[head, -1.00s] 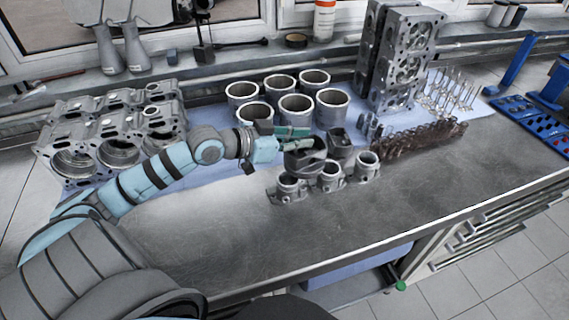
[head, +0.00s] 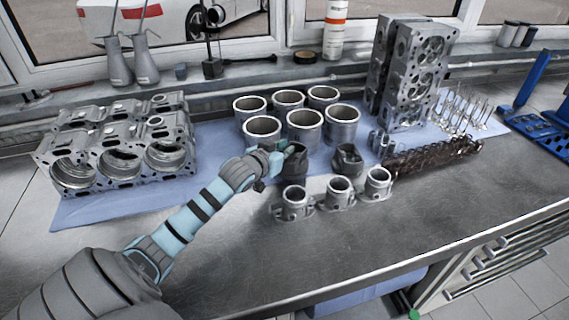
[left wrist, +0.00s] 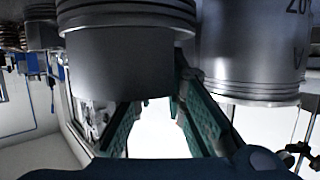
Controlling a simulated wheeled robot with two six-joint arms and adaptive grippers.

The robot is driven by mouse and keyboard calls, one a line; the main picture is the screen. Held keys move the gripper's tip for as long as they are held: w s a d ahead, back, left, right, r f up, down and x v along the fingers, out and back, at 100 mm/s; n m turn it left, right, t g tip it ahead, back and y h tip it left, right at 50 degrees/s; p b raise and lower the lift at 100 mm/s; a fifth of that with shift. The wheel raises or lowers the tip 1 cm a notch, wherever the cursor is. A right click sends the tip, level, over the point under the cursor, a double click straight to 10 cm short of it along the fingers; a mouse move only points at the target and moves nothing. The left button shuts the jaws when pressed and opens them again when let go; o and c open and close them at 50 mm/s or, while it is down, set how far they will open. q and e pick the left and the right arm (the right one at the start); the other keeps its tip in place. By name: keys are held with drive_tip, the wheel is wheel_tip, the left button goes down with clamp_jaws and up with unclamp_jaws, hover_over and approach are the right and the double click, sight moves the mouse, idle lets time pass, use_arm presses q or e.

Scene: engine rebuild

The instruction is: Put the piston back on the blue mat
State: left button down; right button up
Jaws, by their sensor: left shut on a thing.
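The dark grey piston (head: 295,166) stands about upright in the head view, in front of the cylinder liners. My left gripper (head: 284,152) is shut on it from the left and hides part of its top. The piston (left wrist: 125,65), with its ring grooves, also shows in the left wrist view, beside the green fingers (left wrist: 165,125). The blue mat (head: 215,145) lies under the liners and engine parts. The piston is over or at its front edge; I cannot tell whether its base touches. A second dark piston (head: 347,160) stands to its right. My right gripper is not in view.
Several cylinder liners (head: 305,127) stand close behind the held piston. Three flanged metal cylinders (head: 338,192) stand in front on the bare bench (head: 240,240). The engine block (head: 120,150) is at left; the cylinder heads (head: 408,75) and a dark shaft (head: 435,155) are at right.

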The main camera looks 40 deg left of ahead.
use_arm(q)
wheel_tip(320, 180, down, 4)
drive_tip(key=shift+s+r+b, duration=0.15)
drive_tip(key=shift+r+b, duration=0.1)
drive_tip(key=shift+b, duration=0.05)
drive_tip(key=c, duration=1.6)
unclamp_jaws()
drive_tip(key=shift+c, duration=0.2)
drive_tip(key=p+v, duration=0.3)
drive_tip(key=v, duration=0.9)
drive_tip(key=shift+d+p, duration=0.1)
drive_tip(key=shift+p, duration=0.3)
